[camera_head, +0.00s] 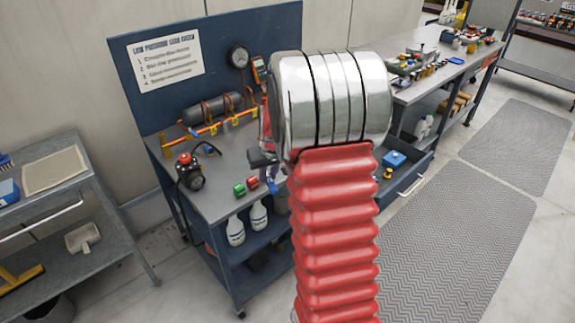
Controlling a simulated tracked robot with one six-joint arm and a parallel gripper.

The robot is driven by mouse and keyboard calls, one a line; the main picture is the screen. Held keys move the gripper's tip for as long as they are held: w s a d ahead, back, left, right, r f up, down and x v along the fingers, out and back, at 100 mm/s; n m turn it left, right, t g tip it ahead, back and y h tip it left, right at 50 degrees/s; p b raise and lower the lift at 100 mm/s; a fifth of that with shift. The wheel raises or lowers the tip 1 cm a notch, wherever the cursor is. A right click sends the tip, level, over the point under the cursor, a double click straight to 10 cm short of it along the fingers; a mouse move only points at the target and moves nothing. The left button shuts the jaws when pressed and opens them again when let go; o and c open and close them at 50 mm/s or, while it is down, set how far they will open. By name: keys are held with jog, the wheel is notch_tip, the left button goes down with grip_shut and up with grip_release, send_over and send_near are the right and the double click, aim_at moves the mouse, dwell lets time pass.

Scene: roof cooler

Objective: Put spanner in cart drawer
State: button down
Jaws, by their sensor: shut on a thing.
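My red ribbed arm with its silver wrist fills the middle of the head view and hides much behind it. Part of my gripper (263,158) shows as a dark shape at the wrist's left, above the blue cart's grey top (212,192). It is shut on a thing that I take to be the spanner. A small blue piece (272,185) shows just below it; I cannot tell whether it is part of the spanner. The open cart drawer (411,180) sticks out to the right of my arm and holds a blue box (395,159) and a small yellow item (388,174).
On the cart top are a black and red device (190,172), green and red blocks (246,188) and an orange pipe rig (205,131) before a blue backboard (140,88). White bottles (235,231) stand below. A grey shelf cart (75,195) is left, a workbench (425,82) back right.

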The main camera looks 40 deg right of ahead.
jog(key=w+a+n+y, duration=0.1)
jog(key=a+n, duration=0.2)
jog(key=a, duration=2.4)
jog(key=shift+w+a+r+n+y, duration=0.15)
jog(key=shift+w+r+n+y, duration=0.15)
jog(key=shift+r+n, duration=0.1)
jog(key=shift+a, duration=0.1)
